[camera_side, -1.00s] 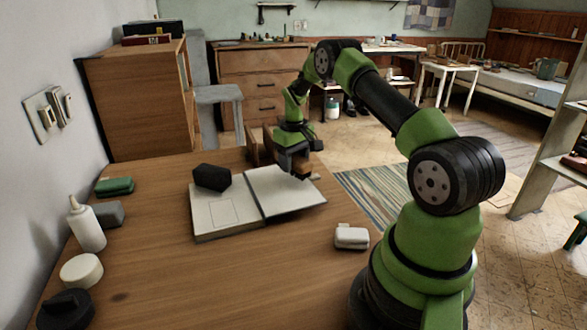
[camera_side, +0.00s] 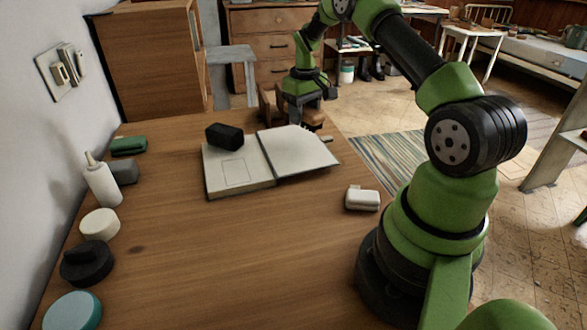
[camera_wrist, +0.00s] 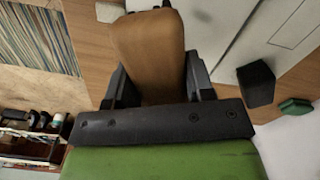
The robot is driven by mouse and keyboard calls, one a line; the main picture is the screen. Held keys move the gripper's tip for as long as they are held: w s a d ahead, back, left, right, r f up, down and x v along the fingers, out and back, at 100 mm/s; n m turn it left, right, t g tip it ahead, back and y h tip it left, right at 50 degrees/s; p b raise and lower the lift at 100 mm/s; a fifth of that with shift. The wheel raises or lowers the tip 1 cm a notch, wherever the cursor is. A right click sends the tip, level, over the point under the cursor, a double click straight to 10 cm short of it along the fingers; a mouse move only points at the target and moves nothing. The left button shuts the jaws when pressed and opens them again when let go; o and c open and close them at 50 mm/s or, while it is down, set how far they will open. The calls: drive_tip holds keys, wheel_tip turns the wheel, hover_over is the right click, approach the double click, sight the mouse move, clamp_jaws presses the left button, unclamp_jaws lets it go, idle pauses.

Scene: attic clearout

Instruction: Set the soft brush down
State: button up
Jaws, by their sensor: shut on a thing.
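My gripper (camera_side: 308,112) is shut on the soft brush, just behind the far edge of the open book (camera_side: 240,181). In the wrist view my gripper (camera_wrist: 155,85) holds the brush's tan wooden body (camera_wrist: 148,50) between its two dark fingers. In the side view only a small brown part of the brush (camera_side: 312,120) shows below the fingers. Its bristles cannot be made out clearly, and I cannot tell whether it touches the table.
A black block (camera_side: 224,136) sits on the book's left page. A green block (camera_side: 128,145), white bottle (camera_side: 102,180) and several round items line the left. The front middle is clear.

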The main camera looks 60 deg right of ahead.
drive_tip(key=a+n, duration=0.2)
drive_tip(key=a, duration=0.2)
drive_tip(key=a+n, duration=0.2)
drive_tip(key=a, duration=0.1)
drive_tip(key=a+r+n, duration=0.1)
drive_tip(key=a, duration=0.3)
drive_tip(key=shift+s+a+n, duration=0.35)
drive_tip(key=shift+n, duration=0.05)
drive_tip(key=s+a+n, duration=0.3)
drive_tip(key=a, duration=0.3)
drive_tip(key=n, duration=0.4)
approach(288, 220)
drive_tip(key=shift+f, duration=3.2)
drive_tip(key=shift+f, duration=0.15)
drive_tip(key=o, duration=0.9)
